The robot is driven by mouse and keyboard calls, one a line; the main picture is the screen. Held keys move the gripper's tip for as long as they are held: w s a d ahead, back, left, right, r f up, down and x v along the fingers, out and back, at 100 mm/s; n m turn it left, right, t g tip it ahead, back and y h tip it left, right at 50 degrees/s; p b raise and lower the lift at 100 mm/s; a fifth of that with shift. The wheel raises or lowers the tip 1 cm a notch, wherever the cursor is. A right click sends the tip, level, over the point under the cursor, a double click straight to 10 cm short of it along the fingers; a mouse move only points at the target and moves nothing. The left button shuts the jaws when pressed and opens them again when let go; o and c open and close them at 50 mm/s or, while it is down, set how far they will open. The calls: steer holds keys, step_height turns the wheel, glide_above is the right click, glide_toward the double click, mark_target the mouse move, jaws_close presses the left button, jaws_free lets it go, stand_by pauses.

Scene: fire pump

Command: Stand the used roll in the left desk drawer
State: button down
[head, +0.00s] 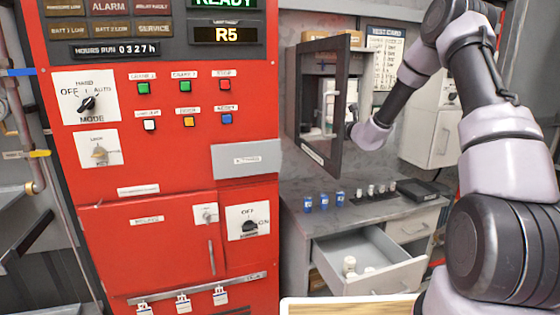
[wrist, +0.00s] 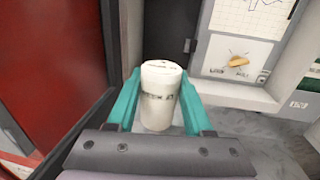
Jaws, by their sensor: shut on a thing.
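My gripper (wrist: 160,98) is shut on the used roll (wrist: 159,88), a white upright cylinder with a faint printed band, held between teal fingers in the wrist view. In the head view my wrist reaches behind the open dark-framed door of a wall cabinet (head: 343,110), so fingers and roll cannot be made out clearly there. The left desk drawer (head: 384,246) is pulled open, below and to the right of the red panel. Small white rolls (head: 349,265) are inside it, near its front left.
On the desk (head: 300,190) are several blue items (head: 323,202) and a dark rack (head: 375,196) of small white-topped pieces, with a black tray (head: 418,189) beside it. The cabinet door juts out above the desk. The red pump panel (head: 170,180) stands to the left.

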steer(key=s+d+f+m+t+h, duration=0.15)
steer(key=s+d+f+h, duration=0.25)
steer(key=s+f, duration=0.4)
steer(key=s+d+f+m+h, duration=0.3)
steer(key=s+d+f, duration=0.1)
steer(key=s+f, duration=0.35)
steer(key=s+r, duration=0.1)
steer(key=s, duration=0.5)
steer(key=shift+d+h, duration=0.3)
steer(key=shift+d, duration=0.1)
steer(key=shift+r+m, duration=0.15)
steer(key=shift+m, duration=0.1)
steer(key=shift+d, duration=0.1)
